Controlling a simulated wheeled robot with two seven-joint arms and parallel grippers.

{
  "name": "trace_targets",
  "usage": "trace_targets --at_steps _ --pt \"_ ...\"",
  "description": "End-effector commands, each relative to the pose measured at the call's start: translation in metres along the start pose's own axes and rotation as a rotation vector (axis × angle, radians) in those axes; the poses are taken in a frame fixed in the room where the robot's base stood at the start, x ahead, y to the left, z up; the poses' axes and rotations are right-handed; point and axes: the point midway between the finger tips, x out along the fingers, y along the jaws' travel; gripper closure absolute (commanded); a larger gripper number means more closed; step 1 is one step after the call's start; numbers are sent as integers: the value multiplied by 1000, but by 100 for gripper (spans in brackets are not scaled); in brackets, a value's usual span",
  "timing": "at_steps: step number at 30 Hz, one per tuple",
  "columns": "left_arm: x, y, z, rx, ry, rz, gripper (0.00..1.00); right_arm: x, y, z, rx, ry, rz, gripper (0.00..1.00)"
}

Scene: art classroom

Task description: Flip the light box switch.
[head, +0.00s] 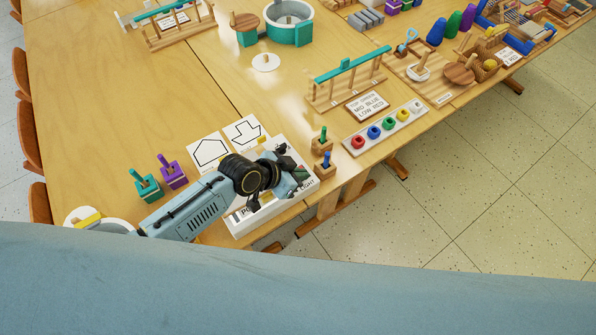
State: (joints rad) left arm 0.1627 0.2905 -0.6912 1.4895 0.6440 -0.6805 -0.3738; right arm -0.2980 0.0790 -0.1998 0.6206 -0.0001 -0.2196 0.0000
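The light box (240,228) is a low white box at the table's near edge, with dark lettering that ends in "LIGHT" on its top. My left gripper (292,170) is over the right part of the box, and my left arm covers much of its top. A small patch of red and green shows beside the fingers, but I cannot tell whether it is the switch. The fingers are dark and small here, so their opening and any contact are unclear. My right gripper is out of view.
Two outline cards (210,151) lie behind the box. Wooden blocks with green and blue pegs (321,142) stand just right of it. Teal (146,185) and purple (172,173) pieces stand left. A colored-knob strip (384,131) lies farther right. The table's left middle is clear.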

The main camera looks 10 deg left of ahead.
Motion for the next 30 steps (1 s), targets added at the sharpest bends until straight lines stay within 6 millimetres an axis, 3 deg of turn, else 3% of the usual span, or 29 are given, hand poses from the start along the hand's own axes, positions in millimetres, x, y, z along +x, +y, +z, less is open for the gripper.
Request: trace_targets --at_steps 1,14,24,30 --pt "4 5 13 -6 -29 15 100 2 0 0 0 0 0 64" --pt "-5 -4 6 -3 -31 11 100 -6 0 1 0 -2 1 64" --pt "-34 7 -31 -2 -8 10 100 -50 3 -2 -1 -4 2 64" --pt "-70 12 -26 0 -5 9 100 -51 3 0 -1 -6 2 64"
